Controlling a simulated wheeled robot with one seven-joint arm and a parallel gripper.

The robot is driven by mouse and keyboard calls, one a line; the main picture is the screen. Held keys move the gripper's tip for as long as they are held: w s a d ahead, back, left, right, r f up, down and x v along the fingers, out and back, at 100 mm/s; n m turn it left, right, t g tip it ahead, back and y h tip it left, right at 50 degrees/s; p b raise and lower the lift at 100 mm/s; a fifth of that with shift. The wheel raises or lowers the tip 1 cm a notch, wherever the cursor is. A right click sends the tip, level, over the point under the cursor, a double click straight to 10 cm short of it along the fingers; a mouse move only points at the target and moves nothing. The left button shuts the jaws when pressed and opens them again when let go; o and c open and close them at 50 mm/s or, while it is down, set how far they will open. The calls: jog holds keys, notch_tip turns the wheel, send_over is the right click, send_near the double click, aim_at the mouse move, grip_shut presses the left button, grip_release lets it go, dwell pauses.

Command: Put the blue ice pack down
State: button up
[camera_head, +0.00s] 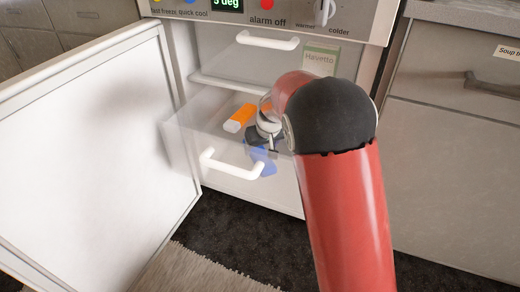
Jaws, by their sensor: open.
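The blue ice pack (263,161) shows inside the pulled-out clear drawer (190,140), behind its front wall and near the white handle (232,165). My gripper (264,146) is down in the drawer just above the ice pack, pointing downward. The gripper is open, though my red and black arm hides part of it. Whether the fingers touch the ice pack, and whether it rests fully on the drawer floor, I cannot tell.
An orange and white box (240,117) lies in the drawer left of my gripper. A closed drawer with a white handle (270,41) is above. The freezer door (100,150) stands open at left. Cabinets (455,150) are at right.

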jog(key=v, duration=0.8)
jog(key=shift+r+p, duration=0.3)
jog(key=shift+p, duration=0.15)
jog(key=s+d+r+m, duration=0.1)
jog(key=s+d+r, duration=0.4)
jog(key=s, duration=0.3)
jog(key=s+d+r+m, duration=0.2)
jog(key=s+d+r, duration=0.2)
jog(key=s+d, duration=0.3)
jog(key=s+d+m+t+h, duration=0.1)
jog(key=s+d, duration=0.3)
jog(key=s, duration=1.2)
jog(key=shift+s+f+m+h, duration=0.15)
jog(key=shift+f+m+h, duration=0.15)
jog(key=shift+m+h, duration=0.2)
jog(key=shift+d, duration=0.1)
notch_tip(320, 180, up, 6)
jog(key=p, duration=0.6)
jog(key=shift+r, duration=0.15)
